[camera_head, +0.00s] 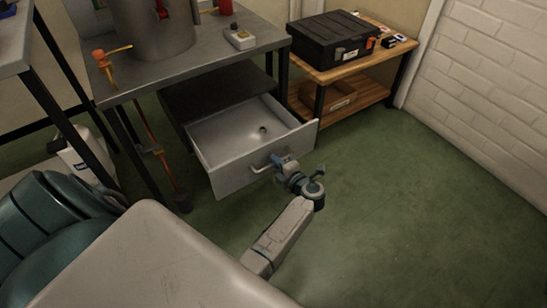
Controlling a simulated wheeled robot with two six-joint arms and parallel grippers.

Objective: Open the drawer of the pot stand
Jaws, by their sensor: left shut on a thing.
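The pot stand (185,75) is a grey metal table with a large grey pot (150,30) on top. Its drawer (232,140), under the tabletop, stands pulled well out toward me. A small dark round thing lies on the drawer's floor. The drawer's front has a bar handle (262,168). My left gripper (279,161) is at the right part of the handle and shut on it. My right gripper does not show.
A wooden shelf unit (375,60) with a black toolbox (333,38) stands right of the pot stand. Teal cylinders (45,225) and a white container (85,158) stand at the left. Green floor (420,200) is clear at the right, up to a white brick wall (490,80).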

